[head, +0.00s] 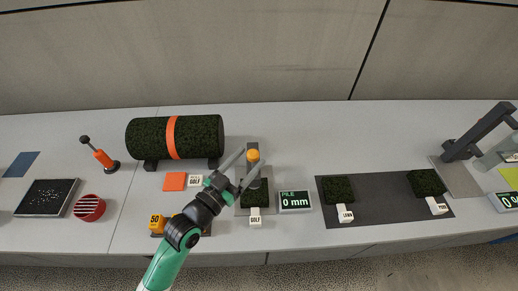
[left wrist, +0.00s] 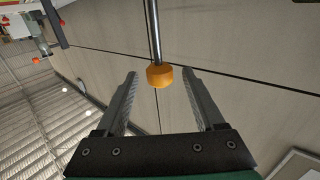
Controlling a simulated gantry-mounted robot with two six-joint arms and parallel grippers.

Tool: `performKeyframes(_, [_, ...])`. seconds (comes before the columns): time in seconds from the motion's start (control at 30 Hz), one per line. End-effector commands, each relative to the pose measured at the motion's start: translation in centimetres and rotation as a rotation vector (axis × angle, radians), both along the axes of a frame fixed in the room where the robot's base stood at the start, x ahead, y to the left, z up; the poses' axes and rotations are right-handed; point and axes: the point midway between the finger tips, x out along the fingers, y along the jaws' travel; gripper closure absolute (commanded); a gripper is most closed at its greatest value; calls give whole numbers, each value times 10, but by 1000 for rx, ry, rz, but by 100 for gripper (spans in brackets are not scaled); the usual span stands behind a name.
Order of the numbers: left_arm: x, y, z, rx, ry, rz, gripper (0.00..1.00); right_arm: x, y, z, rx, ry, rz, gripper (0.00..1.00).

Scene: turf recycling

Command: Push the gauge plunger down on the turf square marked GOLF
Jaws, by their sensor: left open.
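The gauge plunger has an orange knob (head: 253,155) on top of a dark gauge, above the dark green turf square (head: 254,200) with a white GOLF tag (head: 255,218). The display (head: 295,202) beside it reads PILE 0 mm. My left gripper (head: 249,158) is open, with its fingers at the knob's height. In the left wrist view, the orange knob (left wrist: 160,75) and its metal rod appear between the two open fingertips (left wrist: 160,76), with gaps on both sides. I cannot tell whether a finger touches it. My right gripper is not in view.
A dark mat (head: 385,213) to the right holds two more tagged turf squares. A turf roll (head: 175,137) with an orange band lies behind left.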

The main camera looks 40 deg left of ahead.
Motion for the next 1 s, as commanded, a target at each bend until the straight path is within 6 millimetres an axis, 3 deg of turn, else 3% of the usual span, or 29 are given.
performKeyframes(0.1, [26, 4, -1, 0, -2, -1, 30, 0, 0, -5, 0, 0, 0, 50])
performKeyframes(0.23, [44, 7, -1, 0, 0, 0, 30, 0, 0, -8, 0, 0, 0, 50])
performKeyframes(0.6, [52, 8, 0, 0, 1, 0, 31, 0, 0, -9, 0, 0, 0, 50])
performKeyframes(0.9, [52, 8, 0, 0, 1, 0, 85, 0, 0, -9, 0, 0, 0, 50])
performKeyframes(1.0, [52, 8, -4, 0, 1, 0, 86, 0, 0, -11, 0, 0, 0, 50])
